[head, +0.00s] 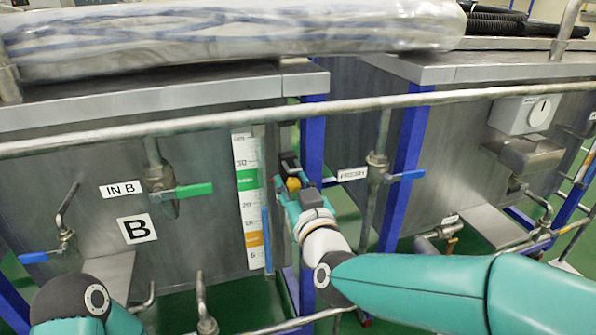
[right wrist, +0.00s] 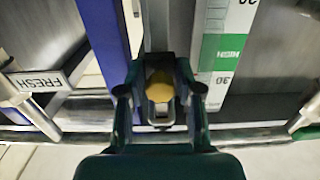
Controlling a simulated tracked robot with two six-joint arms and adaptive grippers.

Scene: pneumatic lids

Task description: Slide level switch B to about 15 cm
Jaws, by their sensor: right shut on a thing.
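Level switch B is a dark slider with a yellow knob (head: 293,184) on a vertical rail, just right of the white level scale (head: 247,205) on tank B. It stands beside the green HIGH band, between the 20 and 30 marks, above 15. My right gripper (head: 290,188) is shut on the switch. In the right wrist view, the yellow knob (right wrist: 159,85) sits between the two fingers, beside the scale (right wrist: 226,60), which appears upside down. The fingers hide part of the switch. My left gripper is out of view; only part of my left arm shows at bottom left.
A horizontal rail (head: 430,98) crosses in front of the tanks, above my right gripper. A blue post (head: 314,140) stands close to its right. A green-handled valve (head: 193,190) is left of the scale, and a blue-handled FRESH valve (head: 405,176) is to the right.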

